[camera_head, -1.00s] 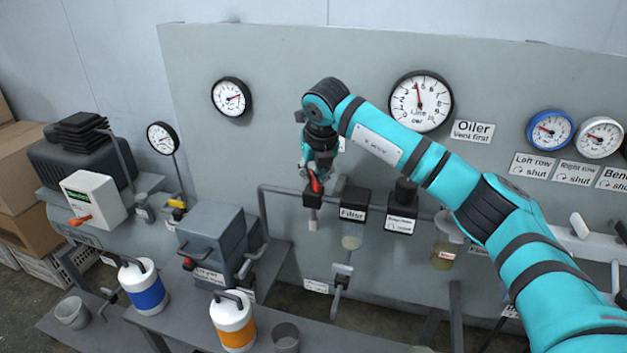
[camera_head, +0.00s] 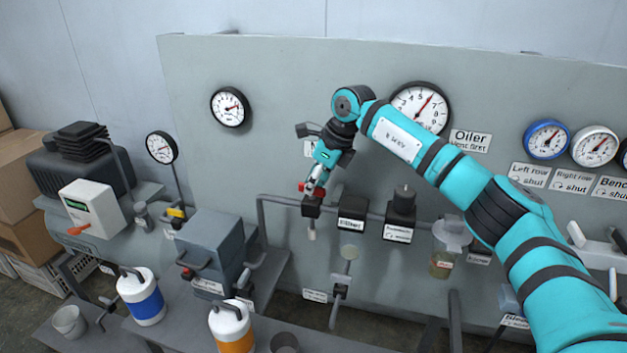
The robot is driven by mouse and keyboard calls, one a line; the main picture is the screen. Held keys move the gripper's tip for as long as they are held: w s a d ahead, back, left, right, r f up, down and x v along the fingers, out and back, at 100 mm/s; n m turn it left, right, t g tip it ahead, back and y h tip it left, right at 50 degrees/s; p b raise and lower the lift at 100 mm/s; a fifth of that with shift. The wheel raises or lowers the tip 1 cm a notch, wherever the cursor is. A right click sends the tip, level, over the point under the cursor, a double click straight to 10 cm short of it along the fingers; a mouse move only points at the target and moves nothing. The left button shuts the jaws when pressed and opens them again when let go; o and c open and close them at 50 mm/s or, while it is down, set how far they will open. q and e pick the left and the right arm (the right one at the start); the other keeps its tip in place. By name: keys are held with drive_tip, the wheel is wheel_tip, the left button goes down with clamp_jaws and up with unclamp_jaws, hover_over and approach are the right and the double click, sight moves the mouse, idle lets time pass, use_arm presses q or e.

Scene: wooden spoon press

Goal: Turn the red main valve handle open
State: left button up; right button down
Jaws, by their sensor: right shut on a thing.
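The red main valve handle (camera_head: 303,187) sits on a dark valve body (camera_head: 311,207) in the grey pipe run on the panel. Red shows on both sides of my right gripper's fingers. My right gripper (camera_head: 314,184) reaches down to it from the upper right and is shut on the handle. The fingers hide the handle's middle, and its exact angle is hard to read. My left gripper is not in view.
A large gauge (camera_head: 420,108) is partly behind my right arm. Blue (camera_head: 548,139) and white (camera_head: 595,146) gauges hang at right. A filter block (camera_head: 352,211) and black-topped unit (camera_head: 400,215) stand right of the valve. Bottles (camera_head: 141,294) line the lower shelf.

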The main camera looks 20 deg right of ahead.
drive_tip(key=shift+r+n+y, duration=0.2)
drive_tip(key=shift+n+y, duration=0.1)
drive_tip(key=shift+n, duration=0.3)
drive_tip(key=shift+w+n, duration=0.1)
drive_tip(key=shift+n, duration=0.2)
drive_tip(key=c, duration=1.3)
unclamp_jaws()
drive_tip(key=shift+f, duration=0.15)
drive_tip(key=shift+c, duration=0.2)
drive_tip(key=v, duration=1.2)
drive_tip(key=shift+w, duration=0.15)
